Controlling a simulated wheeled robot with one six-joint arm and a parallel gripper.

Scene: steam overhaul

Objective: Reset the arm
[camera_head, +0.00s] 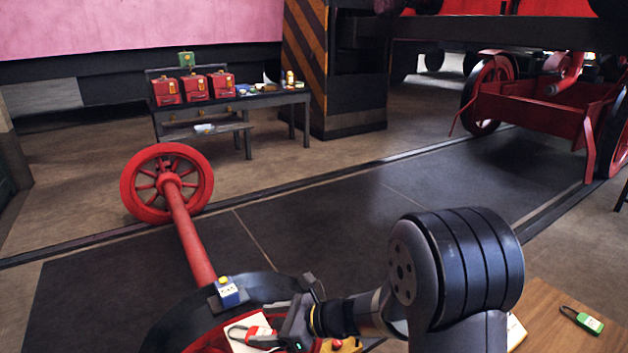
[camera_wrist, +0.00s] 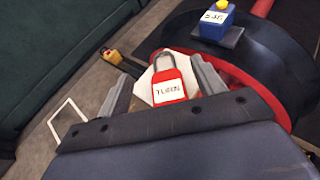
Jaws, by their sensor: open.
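My gripper (camera_wrist: 162,74) is open, its two fingers spread either side of a red padlock (camera_wrist: 170,88) with a white label that seems to read "TURN". The padlock lies on or in front of a white plate (camera_wrist: 148,78); whether the fingers touch it I cannot tell. In the head view my gripper (camera_head: 285,325) is low in the middle, partly hidden by my arm, next to the red padlock (camera_head: 263,334).
A blue box with a yellow button (camera_head: 228,291) sits on the dark wheel rim near my gripper. A red wheel and axle (camera_head: 187,225) extend behind. A wooden top (camera_head: 560,315) with a green padlock (camera_head: 583,320) is at right. A bench (camera_head: 262,102) holds red cases.

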